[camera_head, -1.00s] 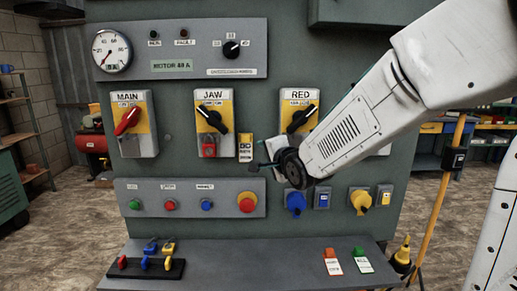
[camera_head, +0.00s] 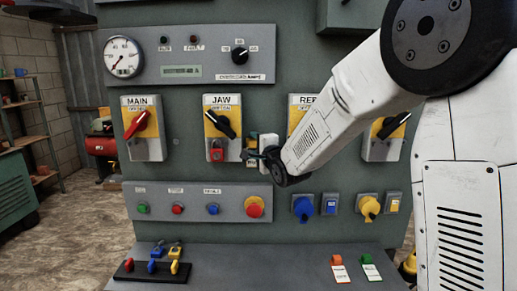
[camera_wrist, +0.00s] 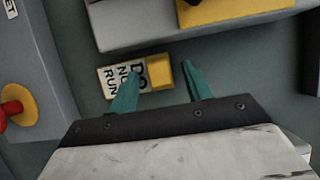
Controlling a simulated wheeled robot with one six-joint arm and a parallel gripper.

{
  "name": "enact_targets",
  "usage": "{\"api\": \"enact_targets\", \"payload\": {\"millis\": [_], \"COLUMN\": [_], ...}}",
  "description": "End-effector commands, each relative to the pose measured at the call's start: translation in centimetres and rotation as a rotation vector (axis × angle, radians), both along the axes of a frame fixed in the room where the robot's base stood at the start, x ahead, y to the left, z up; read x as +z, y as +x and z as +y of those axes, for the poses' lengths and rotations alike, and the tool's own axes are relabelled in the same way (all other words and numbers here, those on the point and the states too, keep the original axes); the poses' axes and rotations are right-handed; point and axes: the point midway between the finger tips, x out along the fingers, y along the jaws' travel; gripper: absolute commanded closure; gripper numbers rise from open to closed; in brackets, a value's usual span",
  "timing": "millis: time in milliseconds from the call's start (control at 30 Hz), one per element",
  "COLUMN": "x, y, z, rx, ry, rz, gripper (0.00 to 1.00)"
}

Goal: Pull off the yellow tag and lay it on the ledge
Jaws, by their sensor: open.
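The yellow tag (camera_head: 250,143) hangs on the panel just right of the JAW switch, mostly hidden behind my gripper in the head view. In the wrist view the tag (camera_wrist: 138,78) shows a white part reading "DO NOT RUN" and a yellow end. My gripper (camera_wrist: 160,70) is open and empty. Its left finger overlaps the white part of the tag, and its right finger is just beyond the yellow end. I cannot tell whether they touch it. In the head view my gripper (camera_head: 256,154) is in front of the tag. The grey ledge (camera_head: 265,262) runs along the panel's bottom.
A row of buttons (camera_head: 198,203) is below. The ledge's middle is clear.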

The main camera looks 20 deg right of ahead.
Motion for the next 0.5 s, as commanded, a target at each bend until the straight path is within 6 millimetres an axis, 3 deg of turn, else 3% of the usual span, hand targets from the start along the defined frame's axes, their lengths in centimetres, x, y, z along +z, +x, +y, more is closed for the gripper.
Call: {"api": "enact_targets", "payload": {"millis": [200,367,500], "x": [-0.01,-0.01,-0.02], "y": [0.02,0.01,0.00], "z": [0.00,0.00,0.01], "rx": [0.000,0.000,0.000], "ry": [0.000,-0.001,-0.001], "rz": [0.000,0.000,0.000], "gripper": [0.51,0.95,0.99]}}
